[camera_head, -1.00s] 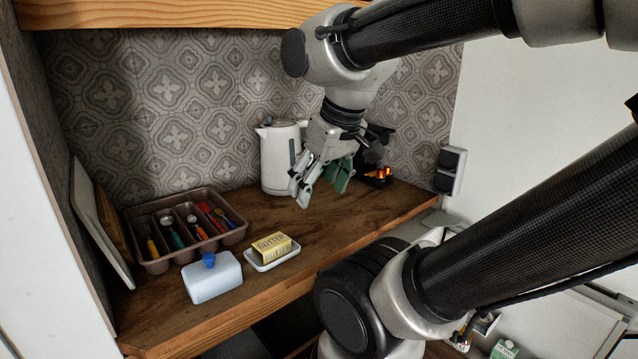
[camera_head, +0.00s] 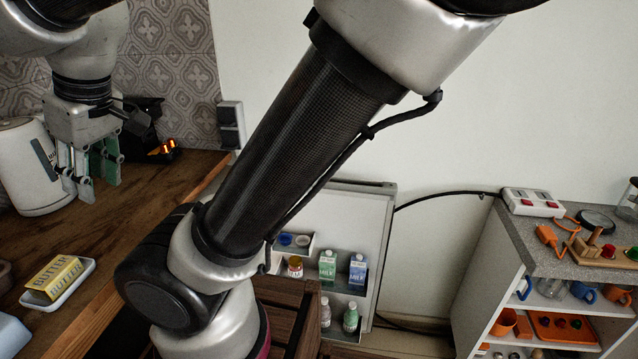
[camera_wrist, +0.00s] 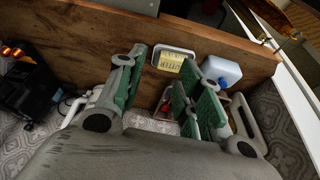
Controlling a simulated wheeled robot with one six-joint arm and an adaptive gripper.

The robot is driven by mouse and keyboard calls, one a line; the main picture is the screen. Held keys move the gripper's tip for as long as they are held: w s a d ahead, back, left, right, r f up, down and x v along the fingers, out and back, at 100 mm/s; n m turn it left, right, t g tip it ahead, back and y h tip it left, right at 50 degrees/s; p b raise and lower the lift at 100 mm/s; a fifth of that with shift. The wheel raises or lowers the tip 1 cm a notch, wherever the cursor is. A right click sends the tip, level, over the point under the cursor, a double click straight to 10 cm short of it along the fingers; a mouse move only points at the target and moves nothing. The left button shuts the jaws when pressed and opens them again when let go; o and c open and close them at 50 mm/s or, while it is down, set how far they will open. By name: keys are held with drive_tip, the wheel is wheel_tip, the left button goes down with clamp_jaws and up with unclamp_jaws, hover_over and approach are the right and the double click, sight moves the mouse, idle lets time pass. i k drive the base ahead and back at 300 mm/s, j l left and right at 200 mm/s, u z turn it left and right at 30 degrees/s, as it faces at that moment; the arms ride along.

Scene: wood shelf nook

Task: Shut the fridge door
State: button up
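The fridge door (camera_head: 377,215) stands open in the head view, right of the wooden counter, with its inner shelves facing me. Its shelves hold a green milk carton (camera_head: 327,266), a blue milk carton (camera_head: 358,270), a jar and bottles. The door's lower part is partly hidden behind my arm and a dark slatted wooden piece. The fridge body is not clearly visible. My gripper (camera_head: 92,172) is above the counter beside the kettle, well left of the door. In the wrist view my gripper (camera_wrist: 165,85) has its green-padded fingers apart, with nothing held.
The white kettle (camera_head: 28,170) and a dark appliance (camera_head: 142,125) stand close to my gripper. A butter dish (camera_head: 62,292) is on the counter (camera_head: 150,200). A dark slatted wooden piece (camera_head: 288,300) stands before the door. A shelf unit (camera_head: 492,275) is at right.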

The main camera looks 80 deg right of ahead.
sight(348, 217)
drive_tip(key=z, duration=2.4)
drive_tip(key=k+j, duration=0.1)
drive_tip(key=k, duration=0.25)
